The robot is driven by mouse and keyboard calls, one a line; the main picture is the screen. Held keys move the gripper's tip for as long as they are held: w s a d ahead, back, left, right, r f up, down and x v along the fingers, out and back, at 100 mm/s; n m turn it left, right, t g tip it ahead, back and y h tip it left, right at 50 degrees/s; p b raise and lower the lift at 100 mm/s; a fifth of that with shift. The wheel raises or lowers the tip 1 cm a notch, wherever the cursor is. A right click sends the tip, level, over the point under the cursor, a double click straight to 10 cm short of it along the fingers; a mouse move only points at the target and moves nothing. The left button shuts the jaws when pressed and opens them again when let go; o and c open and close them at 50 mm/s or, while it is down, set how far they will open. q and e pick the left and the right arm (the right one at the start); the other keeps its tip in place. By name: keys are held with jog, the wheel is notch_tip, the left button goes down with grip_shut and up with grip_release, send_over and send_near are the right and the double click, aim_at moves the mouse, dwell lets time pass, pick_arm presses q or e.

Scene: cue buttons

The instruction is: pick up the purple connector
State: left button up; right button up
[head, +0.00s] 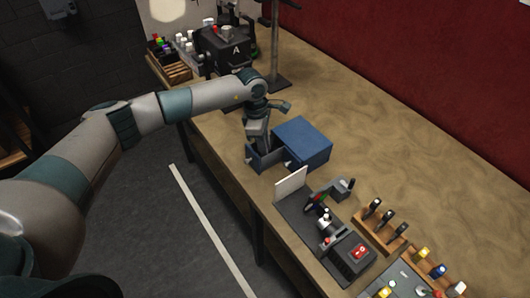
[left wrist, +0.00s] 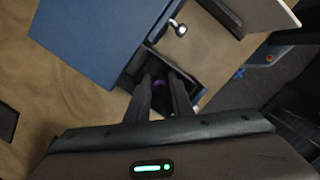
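The purple connector (left wrist: 158,86) shows as a small purple patch inside the open drawer (left wrist: 205,75) of a blue box (left wrist: 90,35), in the left wrist view. My left gripper (left wrist: 162,80) points down into this drawer. Its two dark fingers stand apart, with the purple patch between them. I cannot tell whether either finger touches it. In the head view my left gripper (head: 258,146) is over the drawer at the front of the blue box (head: 303,142), and the connector is hidden. My right gripper is not in view.
A white upright panel (head: 291,184) stands right beside the drawer. A dark fixture with a red switch (head: 360,252) and wooden racks (head: 384,224) lie toward the near right. A black device marked A (head: 226,48) stands at the far end. The table behind the box is clear.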

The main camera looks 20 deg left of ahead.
pick_arm(q)
grip_shut()
jog(key=shift+r, duration=0.1)
jog(key=shift+w+r+b, duration=0.1)
jog(key=shift+r+b, duration=0.45)
jog(key=shift+r, duration=0.05)
notch_tip(320, 180, up, 8)
jog(key=b, duration=0.3)
jog(key=shift+f, duration=0.25)
jog(key=shift+r+b, duration=0.35)
jog(key=shift+r, duration=0.25)
jog(key=shift+f, duration=0.1)
